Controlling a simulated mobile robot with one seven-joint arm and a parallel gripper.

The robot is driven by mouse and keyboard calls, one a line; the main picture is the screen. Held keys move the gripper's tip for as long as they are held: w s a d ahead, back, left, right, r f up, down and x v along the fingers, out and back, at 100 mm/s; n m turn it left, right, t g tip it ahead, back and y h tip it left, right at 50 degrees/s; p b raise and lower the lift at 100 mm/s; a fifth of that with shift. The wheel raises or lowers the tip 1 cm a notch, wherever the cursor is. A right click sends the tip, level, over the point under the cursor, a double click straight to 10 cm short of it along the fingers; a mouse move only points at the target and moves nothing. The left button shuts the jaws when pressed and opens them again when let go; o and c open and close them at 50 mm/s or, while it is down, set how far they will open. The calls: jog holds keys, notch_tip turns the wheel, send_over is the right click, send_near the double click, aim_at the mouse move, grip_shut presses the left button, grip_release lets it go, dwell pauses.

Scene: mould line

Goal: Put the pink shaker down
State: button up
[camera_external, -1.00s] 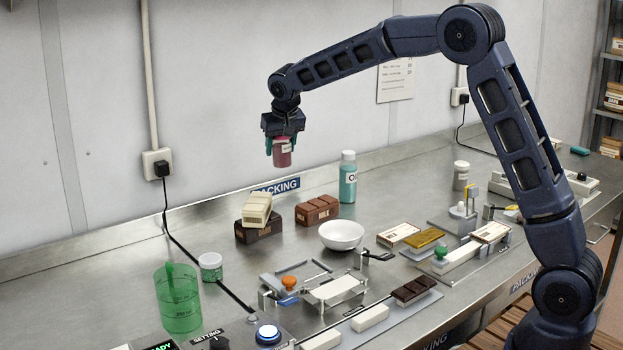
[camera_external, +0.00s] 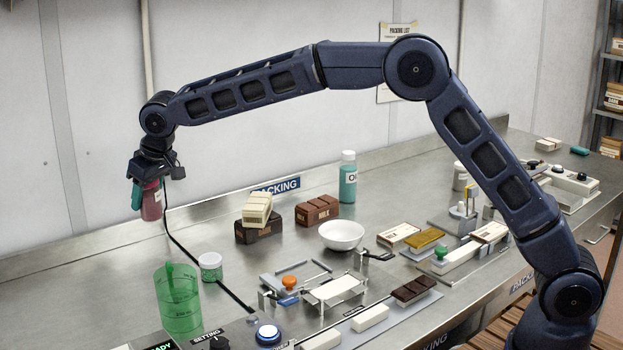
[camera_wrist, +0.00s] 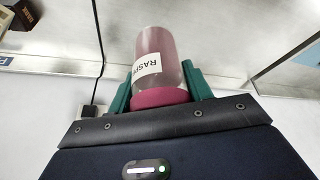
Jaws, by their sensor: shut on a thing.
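The pink shaker (camera_external: 152,204) hangs in my gripper (camera_external: 147,197), above the left part of the steel bench and clear of its surface. In the wrist view the shaker (camera_wrist: 160,70) is a clear-walled cylinder with pink contents, a pink end and a white label reading "RASP", the rest cut off. The green fingers of my gripper (camera_wrist: 160,88) are shut on both its sides. In the external view the shaker is above and a little left of the green measuring cup.
The green measuring cup (camera_external: 178,305) and a small green-filled jar (camera_external: 210,267) stand below. A black cable crosses the bench. Chocolate blocks (camera_external: 258,229), a white bowl (camera_external: 341,235) and a teal bottle (camera_external: 348,178) stand further right. The bench left of the cup (camera_external: 80,290) is bare.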

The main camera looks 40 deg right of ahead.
jog(key=s+a+n+y, duration=0.1)
jog(key=s+a+n, duration=0.1)
jog(key=s+a, duration=0.55)
jog(key=s+a+n, duration=0.2)
jog(key=s+a, duration=0.2)
jog(key=a, duration=0.6)
jog(key=shift+g, duration=0.4)
jog(key=f, duration=2)
jog(key=shift+w+d, duration=0.15)
jog(key=shift+d, duration=0.1)
jog(key=shift+f, duration=0.15)
jog(key=o, duration=1)
jog(key=shift+o, duration=0.3)
jog(key=v, duration=1.2)
jog(key=shift+d, duration=0.2)
